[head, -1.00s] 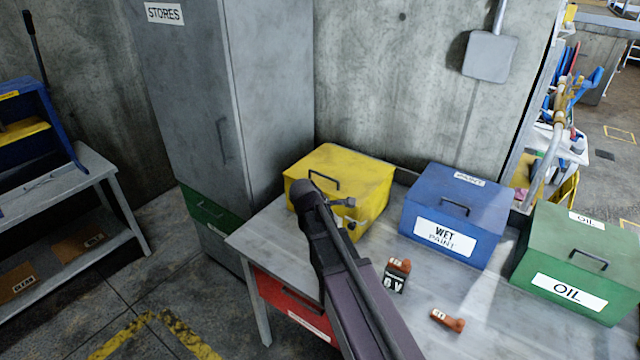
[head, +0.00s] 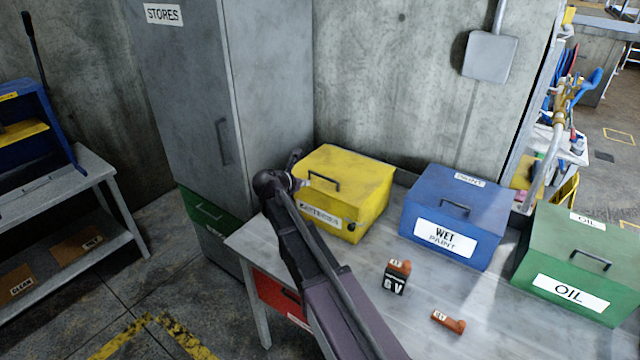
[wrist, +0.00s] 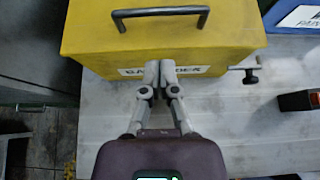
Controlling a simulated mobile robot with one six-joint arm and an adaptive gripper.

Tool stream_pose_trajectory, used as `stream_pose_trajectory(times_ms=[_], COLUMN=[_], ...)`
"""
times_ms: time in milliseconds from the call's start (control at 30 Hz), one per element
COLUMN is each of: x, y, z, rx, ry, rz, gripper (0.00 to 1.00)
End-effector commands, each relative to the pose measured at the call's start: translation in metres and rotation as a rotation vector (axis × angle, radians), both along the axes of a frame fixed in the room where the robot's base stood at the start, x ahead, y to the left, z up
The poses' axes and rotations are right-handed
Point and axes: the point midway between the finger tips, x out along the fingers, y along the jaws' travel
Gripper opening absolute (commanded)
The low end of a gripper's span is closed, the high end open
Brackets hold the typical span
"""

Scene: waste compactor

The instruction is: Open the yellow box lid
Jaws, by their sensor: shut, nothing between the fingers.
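The yellow box (head: 365,190) stands on the grey table against the wall, its lid down. A dark bar handle (head: 325,181) is on the lid; it also shows at the top of the wrist view (wrist: 160,13). The front carries a white label (head: 320,214), partly covered by my fingers in the wrist view. A small dark latch-like part (wrist: 245,74) sticks out at the box's right. My gripper (wrist: 160,66) is shut and empty, its tips at the front face, below the handle. I cannot tell whether they touch the box.
A blue "WET PAINT" box (head: 455,215) and a green "OIL" box (head: 580,262) stand to the right. A small battery-like block (head: 397,277) and an orange piece (head: 448,322) lie in front. A grey cabinet (head: 200,90) stands left.

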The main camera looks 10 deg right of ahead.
Motion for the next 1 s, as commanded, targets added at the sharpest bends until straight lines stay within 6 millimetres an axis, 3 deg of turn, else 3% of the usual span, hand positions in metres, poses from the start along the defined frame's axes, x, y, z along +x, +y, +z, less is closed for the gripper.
stream_pose_trajectory(times_ms=[367,1000], x=[0.006,0.053], y=[-0.005,-0.052], z=[-0.006,-0.046], rx=[0.002,0.003], ry=[-0.001,-0.002], rz=[-0.001,-0.002], gripper=[0.0,0.0])
